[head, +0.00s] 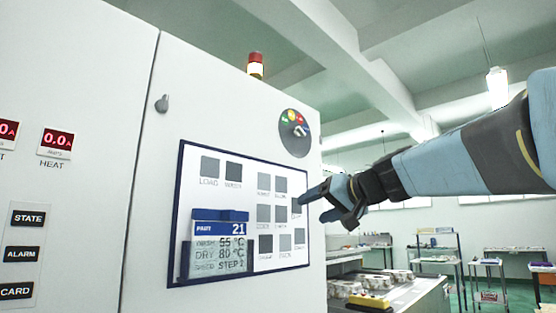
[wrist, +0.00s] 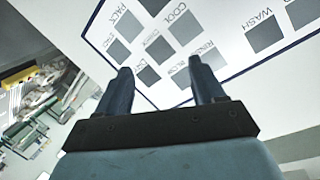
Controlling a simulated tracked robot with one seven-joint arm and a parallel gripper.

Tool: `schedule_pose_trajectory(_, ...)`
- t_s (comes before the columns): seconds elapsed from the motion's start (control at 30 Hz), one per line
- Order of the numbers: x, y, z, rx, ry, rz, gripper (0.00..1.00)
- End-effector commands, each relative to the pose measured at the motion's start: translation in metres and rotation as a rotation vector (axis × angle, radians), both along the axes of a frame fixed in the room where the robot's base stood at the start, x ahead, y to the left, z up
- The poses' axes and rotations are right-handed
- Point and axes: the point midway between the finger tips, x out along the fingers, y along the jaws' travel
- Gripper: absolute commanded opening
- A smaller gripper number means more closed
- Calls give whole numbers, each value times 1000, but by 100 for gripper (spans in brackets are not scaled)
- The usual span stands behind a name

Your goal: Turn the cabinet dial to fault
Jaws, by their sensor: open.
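My gripper (head: 313,205) is open and empty, below the dial and in front of the panel's right edge. In the wrist view my gripper's two fingers (wrist: 158,80) stand apart with the panel beyond them. The dial is not in the wrist view.
The blue-edged panel (head: 222,170) carries grey squares and a display reading 21. A red and yellow beacon (head: 256,66) stands on top. A bench with castings (head: 345,290) is at lower right.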

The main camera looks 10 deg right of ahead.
Motion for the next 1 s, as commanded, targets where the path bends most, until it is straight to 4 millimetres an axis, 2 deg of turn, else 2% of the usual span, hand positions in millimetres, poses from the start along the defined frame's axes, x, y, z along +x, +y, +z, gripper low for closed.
schedule_pose_trajectory(0.03,12,-9,29,37,-64,-10,68)
schedule_pose_trajectory(0.1,25,-21,69,86,-160,-22,68)
schedule_pose_trajectory(0.2,37,-39,119,146,-282,-42,68)
schedule_pose_trajectory(0.3,44,-55,157,188,-381,-62,68)
schedule_pose_trajectory(0.4,47,-66,182,219,-448,-77,68)
schedule_pose_trajectory(0.5,49,-72,196,235,-484,-87,68)
schedule_pose_trajectory(0.67,56,-72,204,240,-500,-88,68)
schedule_pose_trajectory(1.0,103,-50,221,241,-497,-86,68)
